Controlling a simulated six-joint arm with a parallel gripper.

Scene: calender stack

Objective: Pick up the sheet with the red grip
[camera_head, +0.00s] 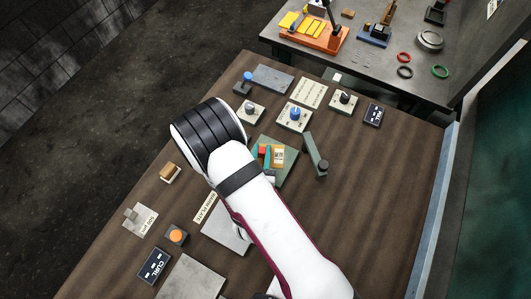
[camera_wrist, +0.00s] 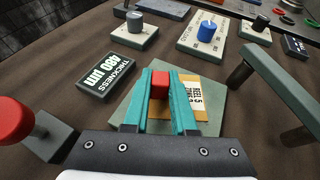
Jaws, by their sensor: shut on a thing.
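My gripper (camera_wrist: 160,95) has two teal fingers, closed on a small red grip (camera_wrist: 160,80). The grip belongs to an orange-yellow sheet (camera_wrist: 208,88) with a white printed label, which shows to the right of and between the fingers. The sheet is over a grey-green plate (camera_wrist: 212,115); I cannot tell whether it touches the plate. In the head view the red grip (camera_head: 262,150), the sheet (camera_head: 278,163) and the plate (camera_head: 292,158) show just past my white arm. Part of the sheet is hidden by the fingers.
A black thickness display (camera_wrist: 108,77) lies left of the plate. A blue knob (camera_wrist: 208,30) is behind. The brown table (camera_head: 400,160) is clear at the right.

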